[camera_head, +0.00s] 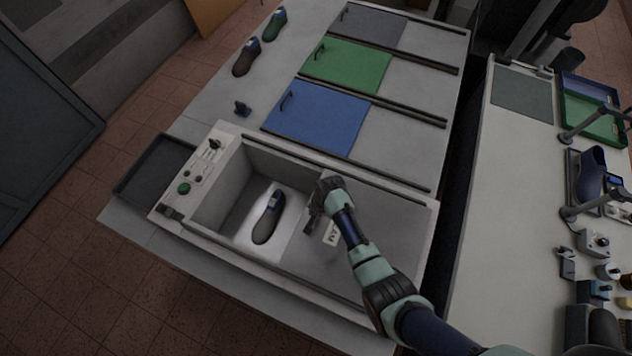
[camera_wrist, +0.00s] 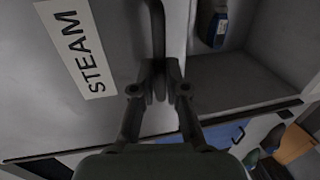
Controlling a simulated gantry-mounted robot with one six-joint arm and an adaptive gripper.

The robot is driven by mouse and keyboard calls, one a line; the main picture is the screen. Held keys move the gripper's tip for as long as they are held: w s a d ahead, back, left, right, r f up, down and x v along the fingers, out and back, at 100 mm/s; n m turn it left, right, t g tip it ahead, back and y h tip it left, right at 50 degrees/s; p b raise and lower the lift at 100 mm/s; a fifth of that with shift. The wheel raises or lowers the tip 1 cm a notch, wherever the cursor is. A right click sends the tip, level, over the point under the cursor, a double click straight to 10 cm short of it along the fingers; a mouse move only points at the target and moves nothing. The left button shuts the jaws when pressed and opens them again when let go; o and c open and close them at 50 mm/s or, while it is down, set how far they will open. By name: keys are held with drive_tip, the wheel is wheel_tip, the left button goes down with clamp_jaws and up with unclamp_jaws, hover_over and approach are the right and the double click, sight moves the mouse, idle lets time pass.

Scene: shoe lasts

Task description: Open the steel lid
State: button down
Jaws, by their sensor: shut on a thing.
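The steel lid (camera_head: 377,238) is a grey sliding panel over the right part of the steam box. It also fills the left of the wrist view (camera_wrist: 105,115), with a white "STEAM" label (camera_wrist: 76,47). My gripper (camera_head: 316,208) is at the lid's left edge, shut on the dark lid handle, which the wrist view shows between the fingertips (camera_wrist: 158,82). The left part of the box is uncovered. A dark shoe last (camera_head: 268,217) lies inside it, with its end also in the wrist view (camera_wrist: 213,22).
Blue (camera_head: 318,117), green (camera_head: 346,66) and grey (camera_head: 370,25) lids lie in a row behind the box. A control panel (camera_head: 190,180) and a black tray (camera_head: 157,172) are at its left. Shoe lasts (camera_head: 246,57) stand at the back left.

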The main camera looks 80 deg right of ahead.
idle(0.3)
drive_tip(key=c, duration=1.2)
unclamp_jaws()
drive_tip(key=shift+r, duration=0.1)
wheel_tip(320, 180, up, 12)
drive_tip(key=s, duration=0.2)
drive_tip(key=shift+s+a+f, duration=0.15)
drive_tip(key=shift+a+f, duration=0.05)
